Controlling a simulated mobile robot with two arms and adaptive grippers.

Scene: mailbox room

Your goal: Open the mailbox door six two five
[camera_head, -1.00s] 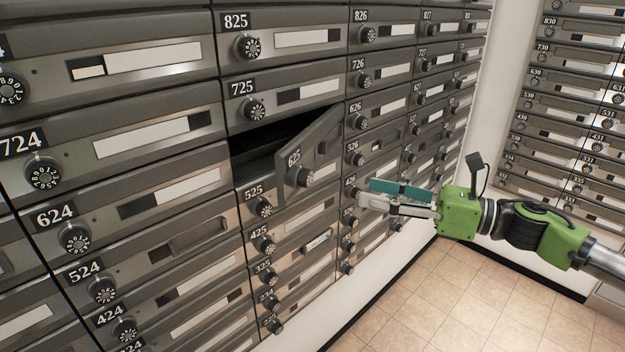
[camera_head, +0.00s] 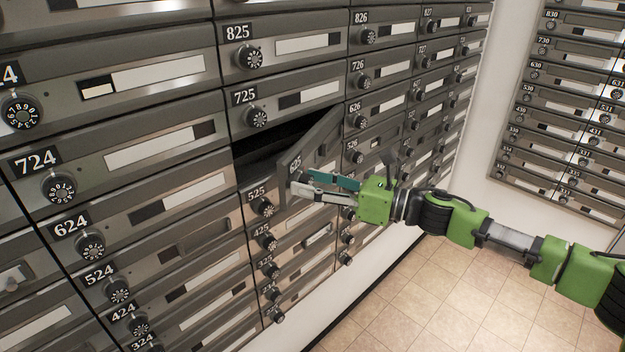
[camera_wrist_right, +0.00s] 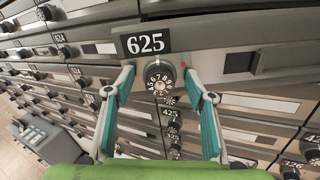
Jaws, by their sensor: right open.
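The door of mailbox 625 (camera_head: 317,150) stands swung outward in the head view, with the dark opening (camera_head: 262,153) behind it on the left. My right gripper (camera_head: 300,186) is in front of this door and hides its dial in that view. In the right wrist view the 625 door (camera_wrist_right: 215,52) is close ahead, and its round dial (camera_wrist_right: 159,76) shows between my two spread fingers. The fingers are open; whether they touch the dial I cannot tell. My left gripper does not show.
Shut mailboxes surround it, with 725 (camera_head: 285,105) above and 525 (camera_head: 257,197) below. Another mailbox bank (camera_head: 570,110) stands on the right wall. The tiled floor (camera_head: 430,300) is clear.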

